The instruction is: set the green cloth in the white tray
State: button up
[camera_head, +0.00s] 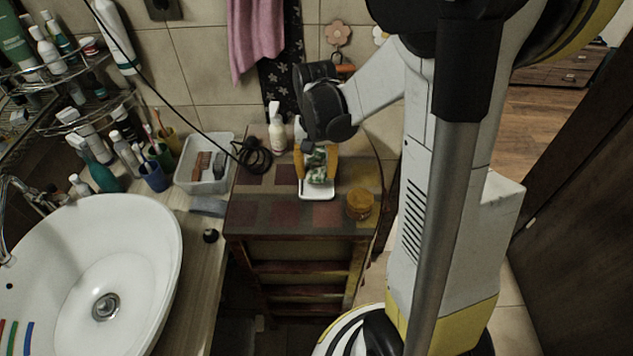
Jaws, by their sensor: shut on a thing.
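The green cloth (317,173) is patterned dark and light green. It is held between the yellow fingers of my gripper (317,164), which is shut on it and points down. The white tray (317,195) is small, with a pale rim, on top of the tiled wooden stand. The cloth is directly over the tray in the picture, and its back part is hidden by the gripper. I cannot tell whether the cloth touches the tray floor.
An amber jar (360,203) stands right of the tray, and a white spray bottle (277,128) behind left. A black coiled cable (252,155) and a white bin (206,163) are to the left. The front left of the stand (262,212) is clear. A basin (95,270) is far left.

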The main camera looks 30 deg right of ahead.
aim_at(317, 187)
notch_tip(317, 187, down, 4)
jog(key=shift+r+b, duration=0.1)
jog(key=shift+b, duration=0.6)
jog(key=shift+c, duration=0.4)
jog(key=shift+s+f+b, duration=0.2)
jog(key=shift+f+b, duration=0.35)
jog(key=shift+f, duration=0.05)
jog(key=shift+c, duration=0.9)
jog(key=o, duration=1.3)
